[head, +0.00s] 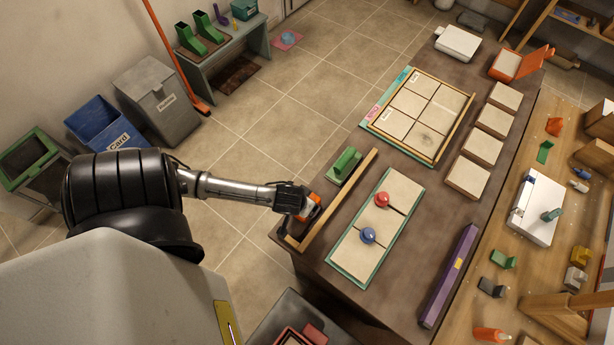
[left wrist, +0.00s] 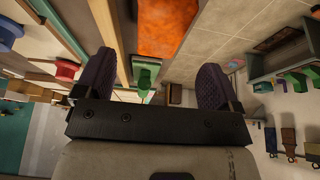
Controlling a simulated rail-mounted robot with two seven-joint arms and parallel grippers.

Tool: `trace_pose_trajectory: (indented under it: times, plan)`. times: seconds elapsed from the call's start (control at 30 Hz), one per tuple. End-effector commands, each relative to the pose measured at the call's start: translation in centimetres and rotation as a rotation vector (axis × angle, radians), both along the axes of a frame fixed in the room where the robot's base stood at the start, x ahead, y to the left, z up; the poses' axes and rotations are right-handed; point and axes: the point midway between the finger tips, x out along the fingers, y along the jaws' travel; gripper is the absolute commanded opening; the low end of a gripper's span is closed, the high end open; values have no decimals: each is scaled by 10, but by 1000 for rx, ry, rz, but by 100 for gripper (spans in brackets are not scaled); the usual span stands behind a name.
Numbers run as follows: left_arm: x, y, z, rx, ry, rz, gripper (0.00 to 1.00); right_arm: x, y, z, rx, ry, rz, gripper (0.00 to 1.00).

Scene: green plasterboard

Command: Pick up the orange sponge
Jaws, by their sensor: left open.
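The orange sponge (head: 313,207) is at the left edge of the brown table in the head view, partly hidden by my left gripper (head: 301,206). In the left wrist view the sponge (left wrist: 167,26) is a rough orange block at the top middle. My left gripper's two dark padded fingers (left wrist: 156,80) are spread apart there, with the sponge showing beyond the gap between them. The gripper is open and empty. I cannot tell whether a finger touches the sponge. My right gripper is in neither view.
A wooden strip (head: 340,199) lies just right of the sponge. A green-handled float (head: 344,166) lies behind it. A board (head: 350,258) with red (head: 381,199) and blue (head: 367,235) knobs lies to the right. Open floor (head: 235,215) lies left of the table.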

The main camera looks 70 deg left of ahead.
Motion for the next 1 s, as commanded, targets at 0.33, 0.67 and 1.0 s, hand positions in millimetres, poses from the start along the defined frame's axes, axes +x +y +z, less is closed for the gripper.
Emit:
trace_pose_trajectory:
  times: [0.33,0.67,1.0]
  plan:
    - [10,5,-26,0,-1,-1,88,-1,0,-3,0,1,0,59]
    - [21,11,-60,2,1,0,88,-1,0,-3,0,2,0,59]
    - [26,13,-75,0,0,-2,88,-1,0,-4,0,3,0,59]
